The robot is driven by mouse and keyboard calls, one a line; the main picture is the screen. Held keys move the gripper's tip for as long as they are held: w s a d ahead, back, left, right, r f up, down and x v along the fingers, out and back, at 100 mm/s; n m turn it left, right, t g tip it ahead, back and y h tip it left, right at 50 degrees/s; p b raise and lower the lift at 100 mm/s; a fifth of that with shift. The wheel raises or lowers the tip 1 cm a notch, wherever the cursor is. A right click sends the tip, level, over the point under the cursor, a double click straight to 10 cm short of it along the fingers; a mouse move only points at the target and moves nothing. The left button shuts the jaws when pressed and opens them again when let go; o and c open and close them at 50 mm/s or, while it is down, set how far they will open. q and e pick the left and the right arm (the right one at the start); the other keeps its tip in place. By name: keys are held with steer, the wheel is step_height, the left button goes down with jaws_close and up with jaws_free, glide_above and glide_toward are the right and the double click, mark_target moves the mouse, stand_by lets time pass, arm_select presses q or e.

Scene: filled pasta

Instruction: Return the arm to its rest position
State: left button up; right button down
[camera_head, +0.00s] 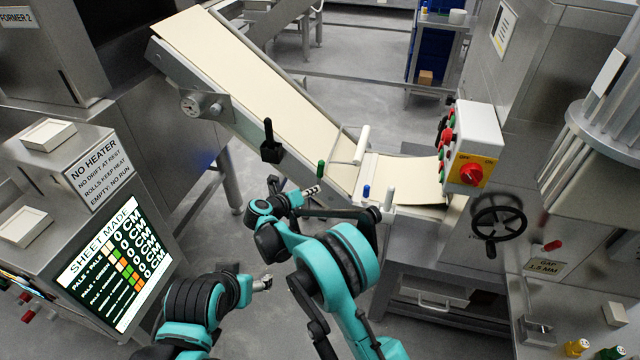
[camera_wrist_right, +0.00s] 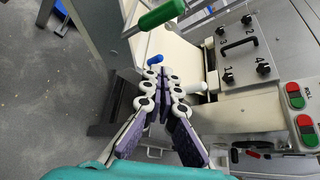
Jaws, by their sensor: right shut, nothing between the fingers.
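My right arm, teal and black, rises from the bottom middle of the head view and folds to the left. My right gripper (camera_head: 312,190) points right, close to the green-handled lever at the conveyor's near side. In the right wrist view the right gripper's fingers (camera_wrist_right: 163,76) come together at the tips with nothing between them. My left gripper (camera_head: 264,283) is low and left of the right arm, over the floor. It is small in the picture, and its finger opening cannot be made out.
A sloping conveyor (camera_head: 262,92) carries a pale sheet. Along its near side stand a green handle (camera_head: 320,169), a blue knob (camera_head: 366,190) and a white post (camera_head: 388,198). A control box (camera_head: 474,140) and a handwheel (camera_head: 498,218) are at right; a display (camera_head: 118,262) is at left.

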steer(key=shift+a+f, duration=0.1)
stand_by(0.4)
steer(key=w+d+r+n+t+y, duration=0.2)
steer(key=d+r+n+t, duration=0.15)
steer(key=r, duration=0.85)
steer(key=w+d+r+n+t+y, duration=0.1)
steer(key=d+r+n+t, duration=0.2)
steer(key=r, duration=0.9)
steer(key=s+r+n+t+y, duration=0.2)
steer(key=s+r+n+y, duration=0.4)
steer(key=r+n, duration=0.5)
steer(key=s+d+f+n+g, duration=0.4)
steer(key=s+f, duration=0.4)
steer(key=s, duration=0.3)
steer(key=s+d+f+n+g+h, duration=0.1)
steer(key=s+d+f+n+g, duration=0.3)
steer(key=s+d+f+n, duration=0.3)
steer(key=s+d+f+n+g, duration=0.4)
steer(key=s+d+f, duration=0.3)
steer(key=s, duration=0.9)
steer(key=shift+s+f+n+g+h, duration=0.35)
steer(key=shift+f+n, duration=0.4)
steer(key=shift+f, duration=0.15)
